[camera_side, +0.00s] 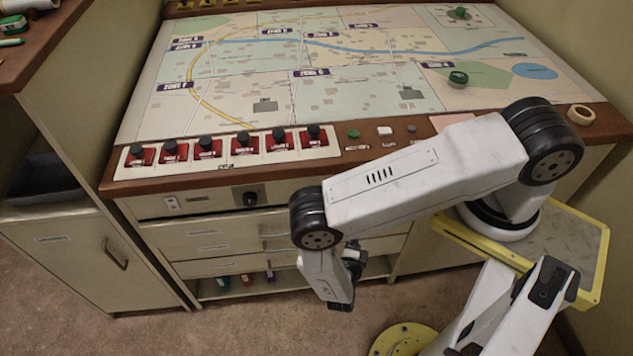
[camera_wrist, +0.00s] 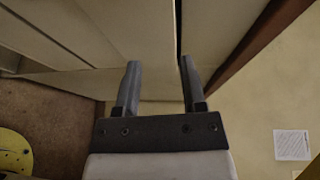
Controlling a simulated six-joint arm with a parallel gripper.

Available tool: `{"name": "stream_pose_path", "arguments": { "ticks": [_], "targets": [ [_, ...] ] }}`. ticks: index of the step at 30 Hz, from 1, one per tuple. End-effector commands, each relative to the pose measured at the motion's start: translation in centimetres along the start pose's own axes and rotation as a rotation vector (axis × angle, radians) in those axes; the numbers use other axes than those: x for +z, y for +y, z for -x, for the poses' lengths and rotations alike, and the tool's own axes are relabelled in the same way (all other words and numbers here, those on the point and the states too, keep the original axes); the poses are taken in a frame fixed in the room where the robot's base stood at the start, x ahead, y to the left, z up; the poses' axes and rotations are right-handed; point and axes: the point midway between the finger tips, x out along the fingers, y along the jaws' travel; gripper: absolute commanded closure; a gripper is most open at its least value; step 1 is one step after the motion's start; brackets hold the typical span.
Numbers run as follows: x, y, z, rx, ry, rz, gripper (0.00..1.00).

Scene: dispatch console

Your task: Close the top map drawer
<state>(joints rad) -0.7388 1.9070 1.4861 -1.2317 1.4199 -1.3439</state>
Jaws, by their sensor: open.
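The top map drawer (camera_side: 210,229) is a beige, labelled front under the knob panel of the console. My wrist and forearm hide its right end, and I cannot tell exactly how far out it stands. Beige panels of the drawer stack (camera_wrist: 125,30) lie beyond the left finger, and a dark gap shows near the right finger. I cannot tell whether the fingers touch anything.
The console's wooden edge (camera_side: 360,157) overhangs the drawers and carries red switch units (camera_side: 210,149). More drawers (camera_side: 210,265) and a shelf with small bottles (camera_side: 247,279) are below. A cabinet (camera_side: 75,255) stands at the left.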

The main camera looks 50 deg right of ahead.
Motion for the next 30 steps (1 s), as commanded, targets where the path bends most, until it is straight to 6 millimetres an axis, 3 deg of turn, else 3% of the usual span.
{"name": "stream_pose_path", "arguments": {
  "ticks": [8,15,21,30],
  "targets": [
    [6.3,1.3,1.4,0.06,-0.347,0.012,0.47],
    [11.0,2.3,4.1,0.111,-0.628,0.015,0.47],
    [13.0,2.8,5.9,0.139,-0.769,0.016,0.47],
    [13.5,2.9,6.4,0.146,-0.803,0.016,0.47]
  ]
}}
